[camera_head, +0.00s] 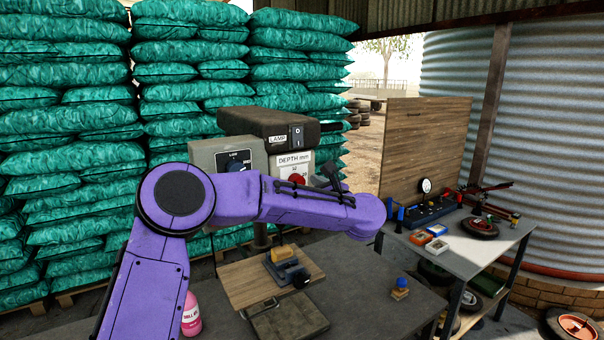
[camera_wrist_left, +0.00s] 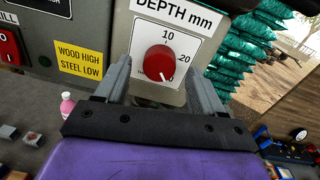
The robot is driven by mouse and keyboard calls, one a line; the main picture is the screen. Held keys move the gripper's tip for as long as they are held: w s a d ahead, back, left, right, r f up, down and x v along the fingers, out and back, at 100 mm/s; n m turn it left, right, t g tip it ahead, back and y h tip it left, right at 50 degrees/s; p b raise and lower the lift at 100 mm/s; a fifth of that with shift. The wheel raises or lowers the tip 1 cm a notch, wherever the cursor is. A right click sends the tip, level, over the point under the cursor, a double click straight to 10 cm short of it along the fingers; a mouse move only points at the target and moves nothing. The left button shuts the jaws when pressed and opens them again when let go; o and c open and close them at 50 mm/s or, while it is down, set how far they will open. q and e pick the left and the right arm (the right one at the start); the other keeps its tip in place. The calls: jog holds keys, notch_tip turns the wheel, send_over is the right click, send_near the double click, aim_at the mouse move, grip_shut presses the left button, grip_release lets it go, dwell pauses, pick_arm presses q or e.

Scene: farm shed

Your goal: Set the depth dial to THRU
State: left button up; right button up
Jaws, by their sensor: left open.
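The red round depth dial (camera_wrist_left: 159,61) sits on a white plate marked "DEPTH mm" in the left wrist view. The figures 10 and 20 show above and right of it, with small, hard-to-read lettering at its lower left. A pale mark shows low on the dial; I cannot tell exactly which setting it meets. In the head view the dial (camera_head: 297,179) is partly covered by my purple left arm. My left gripper (camera_wrist_left: 158,68) is open, with one finger on each side of the dial; contact is not visible. It also shows in the head view (camera_head: 328,177). My right gripper is out of view.
The dial is on a drill press (camera_head: 268,125) with a lamp switch and another control box (camera_head: 228,160). A wooden board (camera_head: 245,285) and a pink bottle (camera_head: 191,316) are below. A second table (camera_head: 455,250) with tools stands right. Stacked green sacks (camera_head: 65,130) fill the back.

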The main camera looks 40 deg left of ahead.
pick_arm(q)
jog(key=shift+a+r, duration=0.2)
jog(key=shift+a, duration=0.45)
jog(key=shift+w+a+f, duration=0.15)
jog(key=shift+a, duration=0.2)
jog(key=shift+w, duration=0.1)
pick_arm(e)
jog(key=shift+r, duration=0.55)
pick_arm(q)
jog(key=c, duration=1.1)
jog(key=shift+o, duration=0.2)
jog(key=shift+f, duration=0.1)
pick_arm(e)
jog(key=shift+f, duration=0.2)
